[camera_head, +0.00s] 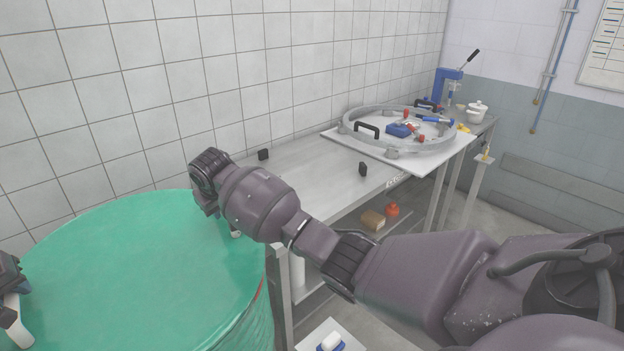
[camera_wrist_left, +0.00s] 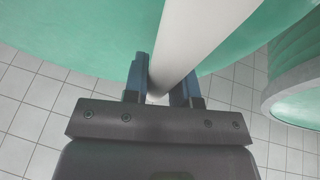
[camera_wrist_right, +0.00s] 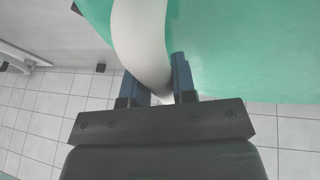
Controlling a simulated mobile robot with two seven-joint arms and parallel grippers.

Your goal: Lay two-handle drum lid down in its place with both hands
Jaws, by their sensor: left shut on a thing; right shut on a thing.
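The drum lid (camera_head: 120,265) is a large green disc with two white handles. It fills the lower left of the head view. My left gripper (camera_head: 14,300), at the left edge, is shut on one white handle (camera_head: 18,328). The left wrist view shows that handle (camera_wrist_left: 190,45) between the fingers. My right gripper (camera_wrist_right: 158,90) is shut on the other, curved white handle (camera_wrist_right: 142,35); in the head view my right arm mostly hides this grip. A ribbed green drum wall (camera_wrist_left: 298,85) shows in the left wrist view. I cannot tell whether the lid touches a drum.
A steel table (camera_head: 315,165) runs along the tiled wall, with small black blocks on it. A blue press (camera_head: 446,88) stands behind. A lower shelf holds small items.

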